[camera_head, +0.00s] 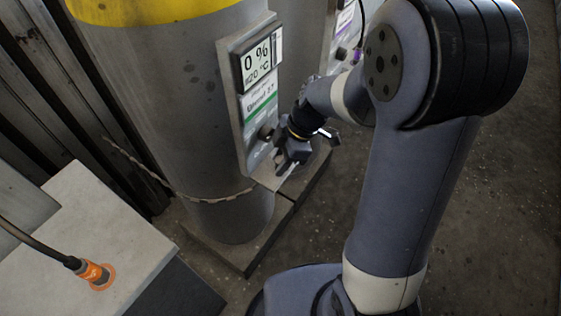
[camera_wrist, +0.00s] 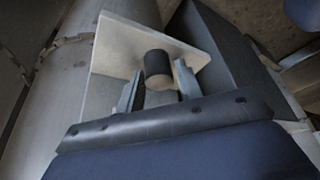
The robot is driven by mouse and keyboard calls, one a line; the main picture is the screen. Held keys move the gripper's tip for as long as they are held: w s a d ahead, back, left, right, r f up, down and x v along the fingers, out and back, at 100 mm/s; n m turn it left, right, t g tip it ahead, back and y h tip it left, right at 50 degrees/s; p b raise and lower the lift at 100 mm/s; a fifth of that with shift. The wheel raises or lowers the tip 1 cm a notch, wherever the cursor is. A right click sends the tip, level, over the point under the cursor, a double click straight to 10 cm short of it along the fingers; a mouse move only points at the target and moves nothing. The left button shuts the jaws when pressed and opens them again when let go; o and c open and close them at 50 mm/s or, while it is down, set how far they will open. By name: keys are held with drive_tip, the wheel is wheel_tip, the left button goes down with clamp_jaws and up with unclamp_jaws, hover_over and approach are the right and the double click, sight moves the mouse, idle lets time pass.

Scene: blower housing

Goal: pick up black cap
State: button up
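The black cap (camera_wrist: 158,68) is a short dark cylinder on a pale plate (camera_wrist: 117,57) in the wrist view. My gripper (camera_wrist: 159,88) is open, with one finger on each side of the cap. A gap shows between the left finger and the cap; the right finger is close to it, and I cannot tell whether they touch. In the head view my gripper (camera_head: 285,167) is low in front of the grey cylinder's panel, by a small pale ledge (camera_head: 268,181). I cannot make out the cap there.
A large grey cylinder (camera_head: 172,108) with a yellow top band carries a display panel (camera_head: 257,62) and a chain (camera_head: 190,197). A second panel (camera_head: 344,28) stands behind. A pale box (camera_head: 98,212) with an orange connector (camera_head: 97,274) is at left. Floor at right is open.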

sight(278, 160)
drive_tip(key=c, duration=0.6)
drive_tip(key=shift+r, duration=0.5)
drive_tip(key=v, duration=0.2)
drive_tip(key=shift+r+p, duration=0.3)
drive_tip(key=shift+r, duration=0.1)
drive_tip(key=d, duration=0.5)
drive_tip(key=w+d, duration=0.1)
drive_tip(key=d, duration=0.5)
drive_tip(key=w+d, duration=0.1)
drive_tip(key=d, duration=0.5)
drive_tip(key=shift+d, duration=0.1)
